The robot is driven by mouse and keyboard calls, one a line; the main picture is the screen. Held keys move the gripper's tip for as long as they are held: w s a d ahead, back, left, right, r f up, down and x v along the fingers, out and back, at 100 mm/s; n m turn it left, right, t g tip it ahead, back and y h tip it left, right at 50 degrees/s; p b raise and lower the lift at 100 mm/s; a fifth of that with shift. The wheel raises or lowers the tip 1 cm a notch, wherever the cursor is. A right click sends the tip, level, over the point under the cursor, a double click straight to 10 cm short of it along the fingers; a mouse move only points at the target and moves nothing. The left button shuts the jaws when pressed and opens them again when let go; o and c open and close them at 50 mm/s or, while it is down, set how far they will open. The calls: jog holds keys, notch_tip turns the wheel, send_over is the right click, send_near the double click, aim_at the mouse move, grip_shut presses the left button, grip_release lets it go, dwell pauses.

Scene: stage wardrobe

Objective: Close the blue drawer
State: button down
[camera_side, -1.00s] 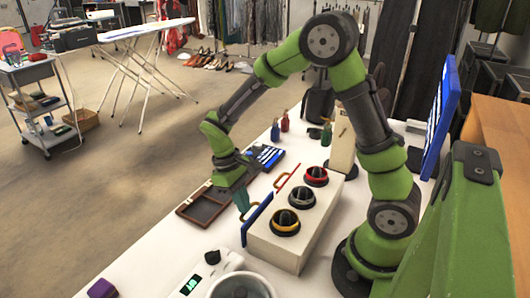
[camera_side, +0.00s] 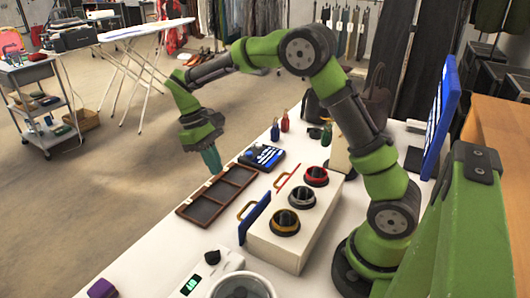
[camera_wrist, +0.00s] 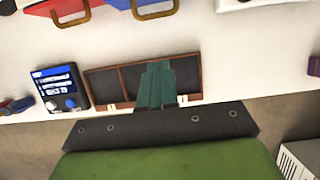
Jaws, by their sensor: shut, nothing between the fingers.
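The blue drawer (camera_side: 257,218) is in the left front of the white cabinet (camera_side: 305,228). Its blue front, with a brass-coloured handle (camera_side: 246,208), stands out from the cabinet, while the red drawer (camera_side: 288,178) shows only a thin edge. How far the blue drawer is out is hard to tell.
The divided brown tray (camera_side: 230,184) lies on the white table, with a blue-screened device (camera_side: 262,157) beside it. Small bottles (camera_side: 286,122) stand farther back. A scale (camera_side: 192,283) and purple block (camera_side: 102,289) are at the near edge.

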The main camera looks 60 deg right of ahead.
jog(key=shift+g, duration=0.6)
jog(key=f, duration=0.3)
jog(key=s+f, duration=0.1)
jog(key=f, duration=0.2)
jog(key=d+f, duration=0.1)
jog(key=f, duration=0.2)
jog(key=shift+s+f, duration=0.15)
jog(key=shift+s, duration=0.05)
jog(key=s, duration=0.3)
jog(key=shift+s+r, duration=0.2)
jog(key=shift+s, duration=0.3)
jog(key=shift+s, duration=1.35)
